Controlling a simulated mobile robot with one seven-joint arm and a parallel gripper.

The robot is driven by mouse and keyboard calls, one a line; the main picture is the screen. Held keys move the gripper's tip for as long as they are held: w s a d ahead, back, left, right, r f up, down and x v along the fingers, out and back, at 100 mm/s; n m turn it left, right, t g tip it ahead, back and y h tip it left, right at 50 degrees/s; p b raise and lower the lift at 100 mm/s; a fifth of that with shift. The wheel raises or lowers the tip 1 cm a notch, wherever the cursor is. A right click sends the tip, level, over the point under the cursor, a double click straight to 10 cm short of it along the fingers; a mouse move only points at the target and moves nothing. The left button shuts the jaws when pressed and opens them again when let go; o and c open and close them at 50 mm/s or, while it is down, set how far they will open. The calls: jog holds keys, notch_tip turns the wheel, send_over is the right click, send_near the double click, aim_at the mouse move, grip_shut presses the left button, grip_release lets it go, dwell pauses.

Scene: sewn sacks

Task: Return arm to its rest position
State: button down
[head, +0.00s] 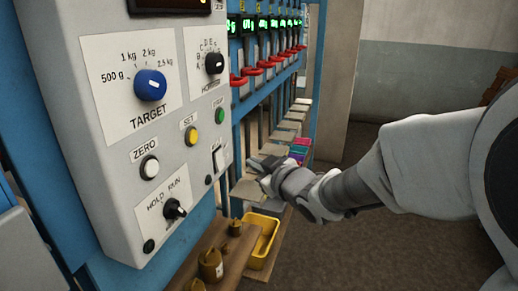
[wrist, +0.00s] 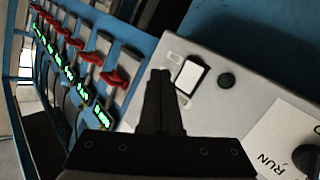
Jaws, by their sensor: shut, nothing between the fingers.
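My arm (head: 425,165) reaches in from the right side of the head view. My gripper (head: 262,172) is in front of the blue rack, just right of the grey control box (head: 112,175). In the wrist view my gripper (wrist: 161,75) shows as dark fingers closed together with nothing between them. The control box (wrist: 235,90) lies beyond the fingers there, with a white rocker switch (wrist: 189,77) just right of the fingertips. I cannot tell whether the fingers touch anything.
The box carries a blue TARGET knob (head: 150,85) and a HOLD/RUN knob (head: 174,209). Red levers (head: 239,80) and green displays line the rack. Below are a yellow tray (head: 262,240) and brass weights (head: 211,265) on a wooden shelf. Open floor (head: 400,255) lies to the right.

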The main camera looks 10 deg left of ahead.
jog(key=shift+d, duration=0.1)
jog(key=s+d+r+m+h, duration=0.1)
jog(key=s+d+m+h, duration=0.15)
jog(key=d, duration=0.45)
jog(key=s+d+r+m+h+p, duration=0.1)
jog(key=s+d+m+h, duration=0.15)
jog(key=d, duration=0.55)
jog(key=s+d+r+m+h, duration=0.1)
jog(key=d+m+h, duration=0.25)
jog(key=d, duration=0.35)
jog(key=s+d+f+m+g+h, duration=0.1)
jog(key=s+d+f+m+g, duration=0.1)
jog(key=s, duration=0.7)
jog(key=s+d+f+m+g+h, duration=0.1)
jog(key=s+d, duration=0.4)
jog(key=s, duration=0.5)
jog(key=m+g, duration=0.1)
jog(key=g, duration=0.1)
jog(key=shift+s+d+f+m+g+p, duration=0.2)
jog(key=shift+s+f+m+g+p, duration=0.1)
jog(key=shift+f+m+p, duration=0.05)
